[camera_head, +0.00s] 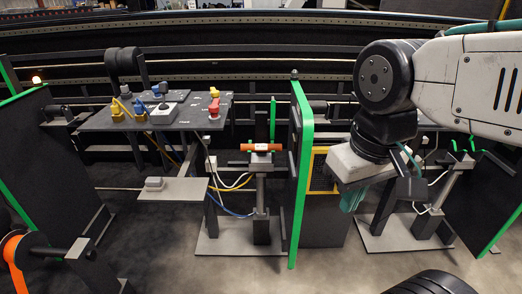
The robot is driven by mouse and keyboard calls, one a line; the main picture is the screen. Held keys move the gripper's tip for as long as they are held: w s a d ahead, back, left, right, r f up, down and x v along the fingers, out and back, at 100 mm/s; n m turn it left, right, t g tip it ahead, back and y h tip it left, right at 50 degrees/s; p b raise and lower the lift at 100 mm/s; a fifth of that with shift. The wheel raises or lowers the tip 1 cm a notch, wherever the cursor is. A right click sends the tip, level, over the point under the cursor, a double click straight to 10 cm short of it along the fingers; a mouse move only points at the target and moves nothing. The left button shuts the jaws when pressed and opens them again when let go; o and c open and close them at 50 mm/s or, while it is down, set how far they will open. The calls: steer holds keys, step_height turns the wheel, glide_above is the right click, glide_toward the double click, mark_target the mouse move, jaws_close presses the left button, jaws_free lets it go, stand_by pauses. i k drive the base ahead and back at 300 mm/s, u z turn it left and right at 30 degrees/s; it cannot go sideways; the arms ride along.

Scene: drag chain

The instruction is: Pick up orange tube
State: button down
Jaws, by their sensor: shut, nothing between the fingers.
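The orange tube (262,147) lies level across the top of a grey stand, left of the green-edged panel. A pale band shows around its middle. My gripper (352,199) hangs at the end of my white arm, right of the panel and well apart from the tube. Its fingers are small in view and look close together, with nothing seen between them.
A green-edged upright panel (302,170) stands between my gripper and the tube. A dark table (185,122) with yellow, blue and red parts is at the left. A small grey shelf (172,195) sits below it. Another stand (425,222) is at the right.

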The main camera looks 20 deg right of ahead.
mark_target(244, 147)
steer(key=z, duration=0.6)
steer(key=i, duration=0.45)
steer(key=z, duration=0.35)
